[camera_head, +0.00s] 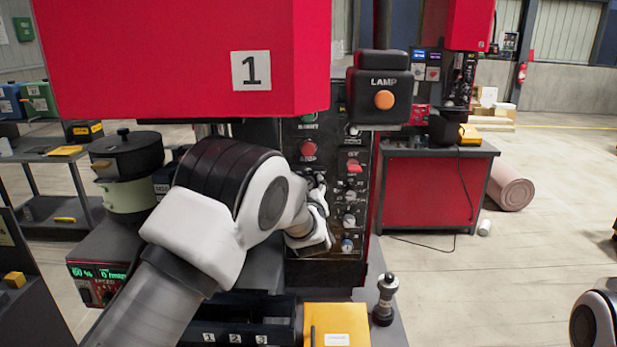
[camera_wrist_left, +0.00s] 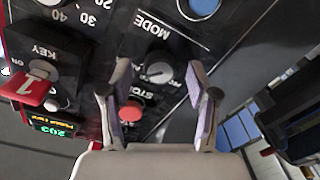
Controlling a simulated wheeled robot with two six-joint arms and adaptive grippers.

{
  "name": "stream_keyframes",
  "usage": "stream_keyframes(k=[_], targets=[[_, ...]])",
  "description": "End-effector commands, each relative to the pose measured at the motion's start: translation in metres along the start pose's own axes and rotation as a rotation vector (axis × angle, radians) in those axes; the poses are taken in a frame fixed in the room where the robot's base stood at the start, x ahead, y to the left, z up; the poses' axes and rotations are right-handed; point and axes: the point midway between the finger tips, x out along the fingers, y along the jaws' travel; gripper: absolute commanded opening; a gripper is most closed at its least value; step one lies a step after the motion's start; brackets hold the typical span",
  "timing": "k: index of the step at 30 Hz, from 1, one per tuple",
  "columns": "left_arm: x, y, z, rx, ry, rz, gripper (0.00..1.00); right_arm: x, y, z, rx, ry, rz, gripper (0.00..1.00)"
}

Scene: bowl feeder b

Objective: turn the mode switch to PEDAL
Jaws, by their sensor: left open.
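The mode switch (camera_wrist_left: 158,72) is a round grey knob with a pale pointer line, on the dark panel beside the word MODE, in the left wrist view. Its position names are too small to read, so I cannot tell which one it points at. My left gripper (camera_wrist_left: 160,88) is open, with one finger on each side of the knob; a gap shows around the knob and no grip is visible. In the head view my left gripper (camera_head: 318,192) is at the front of the control panel (camera_head: 325,268) and hides part of its controls.
A red stop button (camera_wrist_left: 131,110) lies between the fingers, near the knob. A key with a red tag (camera_wrist_left: 36,90) and a blue button (camera_wrist_left: 204,7) are close by. The orange LAMP button (camera_head: 384,100) is above.

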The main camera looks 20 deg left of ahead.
Motion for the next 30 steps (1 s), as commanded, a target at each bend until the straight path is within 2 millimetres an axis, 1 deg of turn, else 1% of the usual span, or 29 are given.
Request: stream_keyframes(k=[1,3,10,11,12,14,15,16,24,30], targets=[[0.007,0.001,-0.002,-0.001,0.0,0.0,0.6,-0.006,0.0,0.0,0.0,0.0,0.0,0.39],[0.012,0.001,-0.002,-0.001,0.0,0.0,0.6,-0.007,0.0,0.0,0.0,0.0,0.0,0.39],[0.015,0.0,0.0,0.001,0.0,0.0,0.6,-0.006,0.0,0.0,0.0,0.0,0.0,0.39],[0.015,0.0,0.0,0.001,0.0,0.0,0.56,-0.006,0.0,0.0,0.0,0.0,0.0,0.39],[0.015,0.0,0.0,0.001,0.0,0.0,0.42,-0.006,0.0,0.0,0.0,0.0,0.0,0.39],[0.015,0.0,0.0,0.0,0.0,0.0,0.21,-0.006,0.0,0.0,0.0,0.0,0.0,0.39],[0.015,0.0,0.0,0.0,0.0,0.0,0.07,-0.006,0.0,0.0,0.0,0.0,0.0,0.39],[0.015,0.0,0.0,0.0,0.001,0.0,0.0,-0.006,0.0,0.0,0.0,0.0,0.0,0.39],[0.015,0.0,0.0,-0.008,0.002,0.0,0.0,-0.004,0.0,0.0,0.0,0.0,0.0,0.39],[0.015,-0.001,0.001,-0.058,0.002,0.0,0.0,0.007,0.0,0.0,0.0,0.0,0.0,0.39]])
